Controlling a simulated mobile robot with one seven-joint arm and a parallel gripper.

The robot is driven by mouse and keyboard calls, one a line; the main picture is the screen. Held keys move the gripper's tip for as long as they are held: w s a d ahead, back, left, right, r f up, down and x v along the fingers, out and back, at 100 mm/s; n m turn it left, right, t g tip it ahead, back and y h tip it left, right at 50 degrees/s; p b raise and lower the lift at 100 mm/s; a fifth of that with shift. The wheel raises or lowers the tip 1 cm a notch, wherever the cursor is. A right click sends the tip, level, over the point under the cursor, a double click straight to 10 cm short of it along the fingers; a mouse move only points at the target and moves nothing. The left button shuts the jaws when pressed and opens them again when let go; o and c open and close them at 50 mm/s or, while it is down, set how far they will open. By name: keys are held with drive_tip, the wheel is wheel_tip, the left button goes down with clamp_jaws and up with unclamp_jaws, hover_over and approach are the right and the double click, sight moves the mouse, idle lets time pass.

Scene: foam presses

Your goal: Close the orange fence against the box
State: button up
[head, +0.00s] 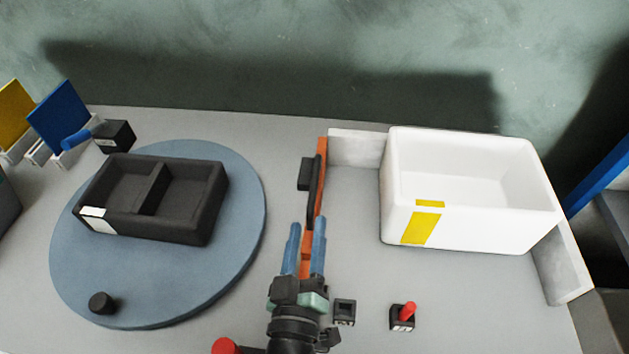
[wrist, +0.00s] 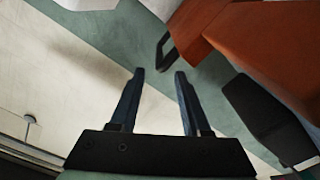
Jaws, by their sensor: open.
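The orange fence (head: 321,160) stands upright left of the white box (head: 470,225), with a clear gap between them. The fence has a black handle on its left side (head: 314,192). The box has a yellow stripe on its front. My gripper (head: 307,220) is open and empty, its blue fingers at the near part of the fence and hiding some of it. In the wrist view, the fence (wrist: 245,45) is at the upper right, beyond and to the right of my open gripper (wrist: 160,73). No contact can be made out.
Grey walls (head: 355,148) stand behind and right of the box. A blue turntable (head: 95,285) on the left carries a black divided tray (head: 200,225) and a black knob. A small black block (head: 344,312) and a red-lever switch (head: 402,318) sit in front.

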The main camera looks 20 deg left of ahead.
approach(318, 158)
drive_tip(key=x, duration=0.4)
drive_tip(key=shift+w+a+f, duration=0.1)
drive_tip(key=shift+w+f, duration=0.15)
drive_tip(key=shift+f, duration=0.05)
drive_tip(key=shift+c, duration=0.2)
clamp_jaws()
drive_tip(key=shift+r, duration=0.15)
idle(1.0)
